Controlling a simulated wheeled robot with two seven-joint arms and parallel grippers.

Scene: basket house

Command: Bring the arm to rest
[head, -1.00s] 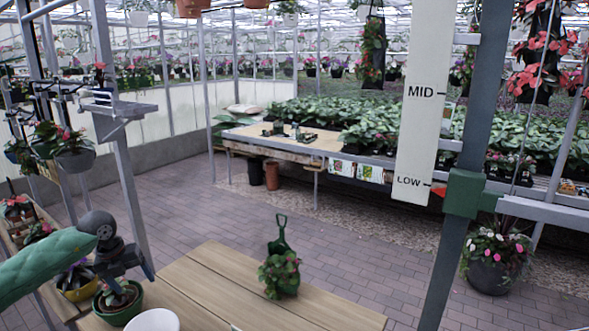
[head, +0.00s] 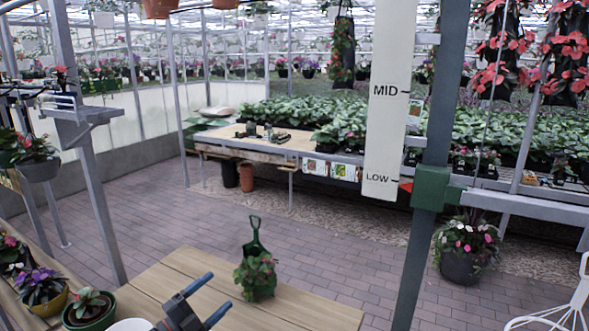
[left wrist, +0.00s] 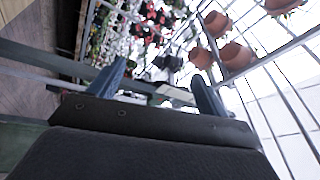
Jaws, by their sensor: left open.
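My left gripper (head: 219,291) is at the bottom of the head view, in front of the wooden table (head: 300,313). Its two blue-grey fingers are spread apart with nothing between them. In the left wrist view the same open fingers (left wrist: 158,78) point away toward hanging pots and a metal frame. My right gripper is not in view.
A potted plant with a green trowel (head: 255,270) stands on the table, just right of the gripper. A green post (head: 425,220) rises at right.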

